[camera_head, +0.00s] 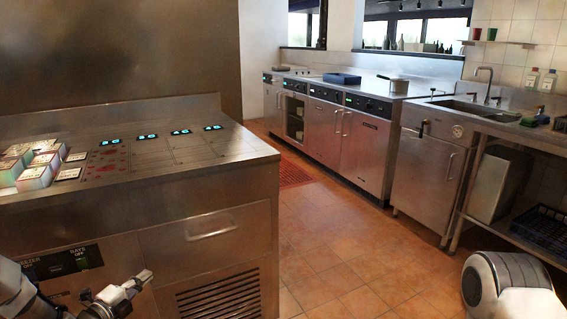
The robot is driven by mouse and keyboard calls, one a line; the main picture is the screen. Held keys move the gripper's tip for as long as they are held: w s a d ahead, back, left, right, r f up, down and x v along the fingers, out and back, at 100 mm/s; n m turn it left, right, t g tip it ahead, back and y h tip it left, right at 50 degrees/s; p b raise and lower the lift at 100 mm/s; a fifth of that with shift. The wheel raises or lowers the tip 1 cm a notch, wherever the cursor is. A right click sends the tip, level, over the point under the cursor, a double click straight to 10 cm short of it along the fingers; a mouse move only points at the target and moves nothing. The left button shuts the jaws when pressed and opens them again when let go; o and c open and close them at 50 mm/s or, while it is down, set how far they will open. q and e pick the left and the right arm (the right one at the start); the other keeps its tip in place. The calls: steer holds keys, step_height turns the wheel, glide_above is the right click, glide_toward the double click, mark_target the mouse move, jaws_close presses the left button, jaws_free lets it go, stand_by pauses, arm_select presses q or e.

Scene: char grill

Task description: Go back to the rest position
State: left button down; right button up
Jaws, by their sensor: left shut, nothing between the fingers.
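My left gripper (137,281) is at the lower left, low in front of the steel counter's front face, below its top edge. Its fingers are small in the picture and look closed, with nothing held between them. It is apart from the items on the counter. The left arm comes in from the bottom left corner. A white rounded arm link of mine shows at the lower right. My right gripper is not in view.
The steel counter (222,170) holds several white packages (35,172) at its left, red stains and lit displays. Cooking units (325,135) and a sink (475,108) line the back and right. The tiled floor (335,235) between is clear.

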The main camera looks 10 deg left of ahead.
arm_select(q)
steer(key=s+d+f+n+g+h, duration=0.1)
steer(key=s+d+f+g, duration=0.25)
steer(key=d+f, duration=0.4)
steer(key=s+d+f+n+g, duration=0.15)
steer(key=s+d+f, duration=0.25)
steer(key=d, duration=0.6)
steer(key=s+d+f+n+g+y, duration=0.1)
steer(key=s+d+f+n+g, duration=0.1)
steer(key=s+f+g, duration=0.3)
steer(key=s+d+f+n+y, duration=0.1)
steer(key=s+d+f+n, duration=0.15)
steer(key=s, duration=0.35)
steer(key=s+a+n+g+y, duration=0.1)
steer(key=s+n+g+y, duration=0.15)
steer(key=s+n, duration=0.6)
steer(key=s+a+n+g+y, duration=0.15)
steer(key=s+n+g, duration=0.35)
steer(key=s, duration=0.6)
step_height(320, 180, up, 16)
steer(key=n+p, duration=0.1)
steer(key=p, duration=1.5)
steer(key=shift+a+f+t+p, duration=0.15)
steer(key=shift+f+t+p, duration=0.05)
steer(key=shift+t+p, duration=0.15)
